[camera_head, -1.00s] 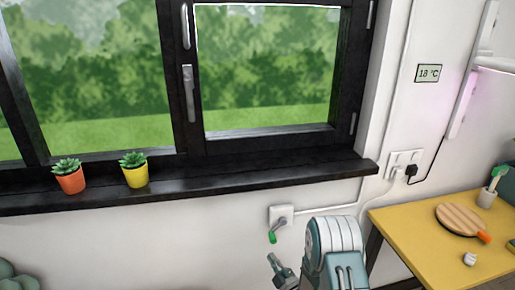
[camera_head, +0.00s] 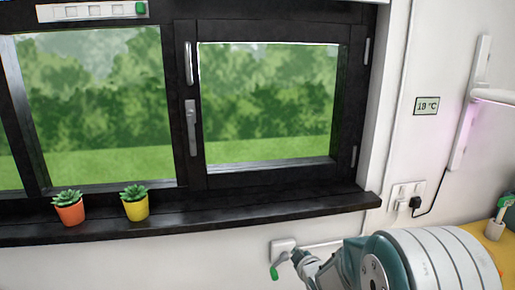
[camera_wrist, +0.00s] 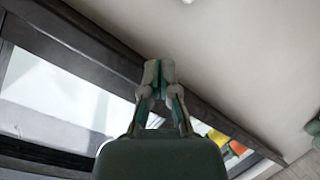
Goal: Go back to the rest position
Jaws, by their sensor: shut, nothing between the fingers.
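My gripper (camera_wrist: 158,78) is shut and empty in the wrist view, its two fingertips together. It points toward the dark window frame and the pale wall. In the head view my gripper (camera_head: 298,257) shows small at the bottom, in front of the wall below the sill. It appears close beside a white wall box (camera_head: 283,246) with a green handle (camera_head: 276,270); I cannot tell the gap between them. My arm fills the lower right of the head view and hides the wall behind it.
The black window sill (camera_head: 250,210) carries an orange pot (camera_head: 70,214) and a yellow pot (camera_head: 135,209) with succulents. The yellow table (camera_head: 495,246) is mostly hidden.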

